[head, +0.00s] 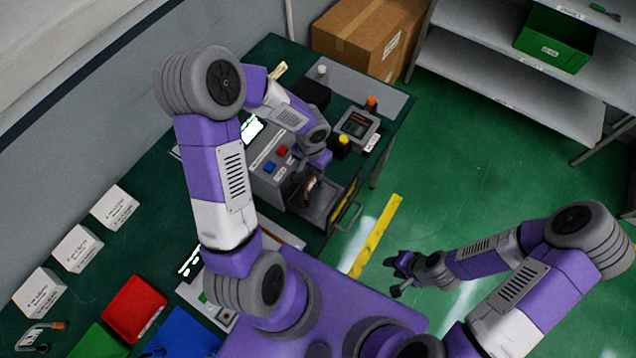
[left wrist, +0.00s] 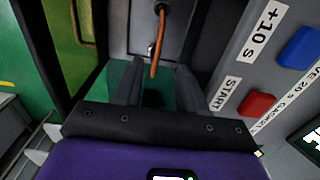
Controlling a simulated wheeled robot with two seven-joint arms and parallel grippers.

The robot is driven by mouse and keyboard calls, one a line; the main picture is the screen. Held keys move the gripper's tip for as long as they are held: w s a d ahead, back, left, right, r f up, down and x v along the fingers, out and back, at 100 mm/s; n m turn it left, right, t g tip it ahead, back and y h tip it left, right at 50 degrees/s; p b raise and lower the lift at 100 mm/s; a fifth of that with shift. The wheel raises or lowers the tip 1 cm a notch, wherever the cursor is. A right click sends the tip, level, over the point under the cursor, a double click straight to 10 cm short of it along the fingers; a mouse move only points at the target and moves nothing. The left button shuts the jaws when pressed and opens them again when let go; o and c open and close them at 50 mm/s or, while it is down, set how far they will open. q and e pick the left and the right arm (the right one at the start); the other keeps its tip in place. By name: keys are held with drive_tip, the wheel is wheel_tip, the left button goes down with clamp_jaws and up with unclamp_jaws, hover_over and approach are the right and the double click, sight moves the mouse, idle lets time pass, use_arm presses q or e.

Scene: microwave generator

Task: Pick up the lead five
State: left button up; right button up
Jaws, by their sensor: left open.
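An orange lead (left wrist: 156,42) with a dark upper end hangs inside the open chamber of the grey microwave generator (head: 270,172). I cannot read a number on it. In the head view, an orange-brown piece (head: 311,186) shows at the chamber opening, partly covered by my arm. My left gripper (left wrist: 158,82) is at the chamber opening, its two fingers apart. The lead's lower end is in line with the gap between them, and contact cannot be told. My right gripper (head: 392,276) is empty, fingers apart, over the floor.
The chamber door (head: 346,203) stands open on the right. Red (left wrist: 257,104) and blue (left wrist: 301,47) buttons are on the panel beside my left gripper. White boxes (head: 78,248), a red bin (head: 134,308) and a blue bin (head: 184,335) are at the lower left.

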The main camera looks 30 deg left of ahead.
sight(313, 178)
use_arm(q)
drive_tip(key=f, duration=0.6)
drive_tip(key=shift+s+d+f, duration=0.15)
drive_tip(key=shift+s+d, duration=0.05)
drive_tip(key=shift+s, duration=0.2)
drive_tip(key=shift+c, duration=0.3)
clamp_jaws()
